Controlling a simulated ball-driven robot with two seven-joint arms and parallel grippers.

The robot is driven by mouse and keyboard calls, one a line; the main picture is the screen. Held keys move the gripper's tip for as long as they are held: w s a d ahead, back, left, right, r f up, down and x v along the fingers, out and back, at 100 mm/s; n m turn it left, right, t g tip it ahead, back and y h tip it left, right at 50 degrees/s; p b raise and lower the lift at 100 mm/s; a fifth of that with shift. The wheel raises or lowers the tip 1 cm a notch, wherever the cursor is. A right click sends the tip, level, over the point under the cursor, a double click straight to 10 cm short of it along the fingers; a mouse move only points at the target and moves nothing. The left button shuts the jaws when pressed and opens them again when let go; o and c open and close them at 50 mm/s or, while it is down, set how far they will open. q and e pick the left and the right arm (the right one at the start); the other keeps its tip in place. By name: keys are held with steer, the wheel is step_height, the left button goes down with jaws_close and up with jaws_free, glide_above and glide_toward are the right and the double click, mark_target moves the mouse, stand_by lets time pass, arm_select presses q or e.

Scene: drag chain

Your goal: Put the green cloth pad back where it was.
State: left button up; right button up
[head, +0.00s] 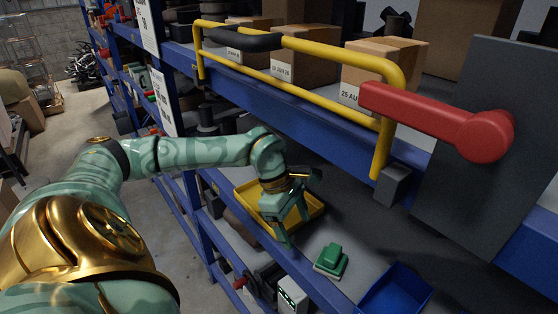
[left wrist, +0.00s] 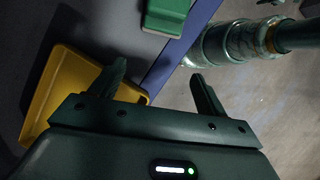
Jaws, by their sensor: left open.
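The green cloth pad (head: 331,257), a green block on a pale base, sits on the grey lower shelf near its front edge. It also shows at the top of the left wrist view (left wrist: 166,14), partly cut off. My left gripper (head: 293,228) is above the shelf, to the left of the pad and in front of the yellow tray (head: 314,209). Its fingers are spread in the left wrist view (left wrist: 157,74), with nothing between them. The gripper and pad are apart. My right gripper is in neither view.
A blue bin (head: 396,290) stands to the right of the pad. A white device (head: 292,295) is below the shelf edge. A yellow rail (head: 300,47), a red handle (head: 440,120) and a dark panel (head: 485,180) stand above right. Boxes (head: 380,58) fill the upper shelf.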

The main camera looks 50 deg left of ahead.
arm_select(q)
steer(key=a, duration=0.1)
steer(key=s+a, duration=0.1)
steer(key=a, duration=0.1)
steer(key=shift+b, duration=0.35)
steer(key=shift+s+a, duration=0.1)
steer(key=shift+a, duration=0.35)
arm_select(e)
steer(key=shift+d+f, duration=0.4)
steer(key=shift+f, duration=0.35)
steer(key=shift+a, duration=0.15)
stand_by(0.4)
